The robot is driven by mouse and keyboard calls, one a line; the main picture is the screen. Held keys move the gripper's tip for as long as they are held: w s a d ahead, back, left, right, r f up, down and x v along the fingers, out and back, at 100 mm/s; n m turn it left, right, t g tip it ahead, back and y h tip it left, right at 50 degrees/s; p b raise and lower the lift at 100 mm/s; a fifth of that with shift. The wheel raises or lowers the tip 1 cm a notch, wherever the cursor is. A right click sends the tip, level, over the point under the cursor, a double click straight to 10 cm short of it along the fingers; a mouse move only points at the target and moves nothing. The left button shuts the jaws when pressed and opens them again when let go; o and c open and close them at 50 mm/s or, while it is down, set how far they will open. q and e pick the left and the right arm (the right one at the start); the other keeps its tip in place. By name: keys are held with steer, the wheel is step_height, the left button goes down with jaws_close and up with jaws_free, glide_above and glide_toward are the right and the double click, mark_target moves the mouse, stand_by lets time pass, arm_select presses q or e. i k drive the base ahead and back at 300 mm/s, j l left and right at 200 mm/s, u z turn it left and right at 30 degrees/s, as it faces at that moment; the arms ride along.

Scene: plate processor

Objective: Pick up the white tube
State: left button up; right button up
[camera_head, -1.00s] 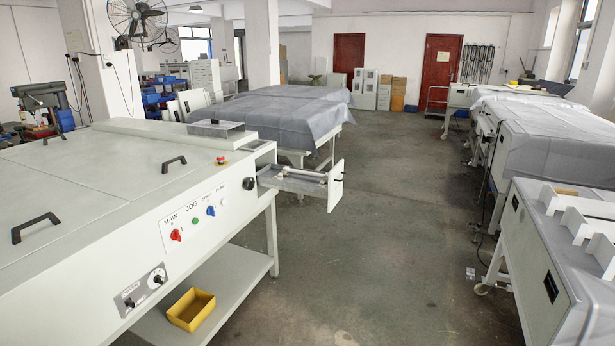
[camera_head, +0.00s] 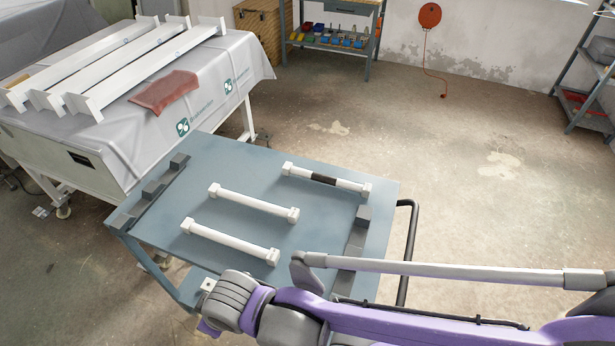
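Three white tubes with blocky ends lie apart on a blue-grey cart (camera_head: 165,232). The back tube (camera_head: 297,173) has a black band around its middle. A plain white tube (camera_head: 253,202) lies in the middle. Another plain white tube (camera_head: 230,241) lies nearest the front. No gripper is touching any of them. My purple and grey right arm comes in from the lower right, across the cart's front edge. Its gripper fingers do not show. My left arm and gripper do not show.
Dark grey notched blocks (camera_head: 150,190) stand along the cart's left side and more (camera_head: 352,240) on its right. A black handle (camera_head: 408,235) is on the right. A cloth-covered table (camera_head: 190,95) with long white bars stands behind left. Open floor lies right.

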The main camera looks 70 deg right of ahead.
mark_target(293, 214)
steer(key=k+z, duration=0.3)
steer(key=z, duration=0.2)
steer(key=k+z, duration=0.3)
steer(key=z, duration=0.2)
steer(key=k+l+z, duration=0.15)
steer(key=z, duration=0.35)
steer(key=i+j, duration=0.15)
steer(key=j, duration=0.2)
steer(key=i+j, duration=0.15)
steer(key=j, duration=0.15)
steer(key=i+j, duration=0.15)
steer(key=j, duration=0.2)
steer(key=i+j, duration=0.15)
steer(key=j, duration=0.2)
steer(key=z, duration=0.5)
steer(key=i+j+z, duration=0.1)
steer(key=z, duration=0.35)
steer(key=j+z, duration=0.2)
steer(key=z, duration=0.3)
steer(key=i+l+z, duration=0.1)
steer(key=z, duration=0.2)
steer(key=i+z, duration=0.35)
